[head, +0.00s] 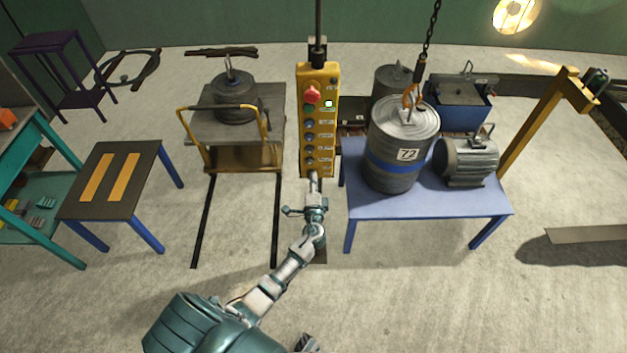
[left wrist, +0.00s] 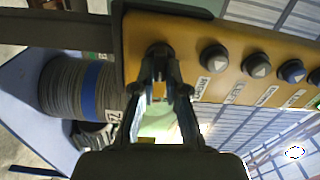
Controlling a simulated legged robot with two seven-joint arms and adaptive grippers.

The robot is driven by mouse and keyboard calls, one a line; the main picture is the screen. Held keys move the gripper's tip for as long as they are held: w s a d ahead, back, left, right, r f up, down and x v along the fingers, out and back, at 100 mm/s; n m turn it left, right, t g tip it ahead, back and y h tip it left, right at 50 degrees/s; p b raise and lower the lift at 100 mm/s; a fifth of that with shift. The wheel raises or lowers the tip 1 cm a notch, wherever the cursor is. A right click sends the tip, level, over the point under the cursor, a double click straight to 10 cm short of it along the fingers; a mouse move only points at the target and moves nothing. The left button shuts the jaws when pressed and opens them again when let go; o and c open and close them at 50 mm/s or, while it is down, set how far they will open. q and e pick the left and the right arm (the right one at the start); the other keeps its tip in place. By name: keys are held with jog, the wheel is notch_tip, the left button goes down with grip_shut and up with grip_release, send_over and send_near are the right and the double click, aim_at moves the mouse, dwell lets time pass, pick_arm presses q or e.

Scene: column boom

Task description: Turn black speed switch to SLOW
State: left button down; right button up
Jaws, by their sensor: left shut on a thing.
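The yellow control pendant (head: 329,133) hangs upright in the middle of the head view, with a red knob (head: 312,94) near its top and a column of dark buttons with white labels. My left gripper (head: 314,178) reaches up to the pendant's lower end. In the left wrist view its fingers (left wrist: 160,88) are shut on a black switch (left wrist: 160,51) at the end of the button row. The fingers hide much of this switch, so its pointing direction cannot be read. In the head view the gripper hides it. My right gripper is not seen.
A blue table (head: 430,207) right of the pendant holds a grey drum (head: 402,122) on a chain and a motor (head: 470,158). A cart (head: 245,158) stands left, a low dark table (head: 108,182) further left. The floor in front is largely clear.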

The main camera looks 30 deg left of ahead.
pick_arm(q)
jog(key=m+p, duration=0.1)
jog(key=m, duration=0.3)
jog(key=shift+f, duration=0.2)
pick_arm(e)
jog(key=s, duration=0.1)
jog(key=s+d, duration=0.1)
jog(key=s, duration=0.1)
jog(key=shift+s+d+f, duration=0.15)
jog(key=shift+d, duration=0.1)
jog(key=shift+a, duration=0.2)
pick_arm(q)
jog(key=c, duration=1.2)
grip_release()
jog(key=shift+w+a, duration=0.1)
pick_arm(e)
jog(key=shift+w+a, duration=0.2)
pick_arm(q)
jog(key=v, duration=1.2)
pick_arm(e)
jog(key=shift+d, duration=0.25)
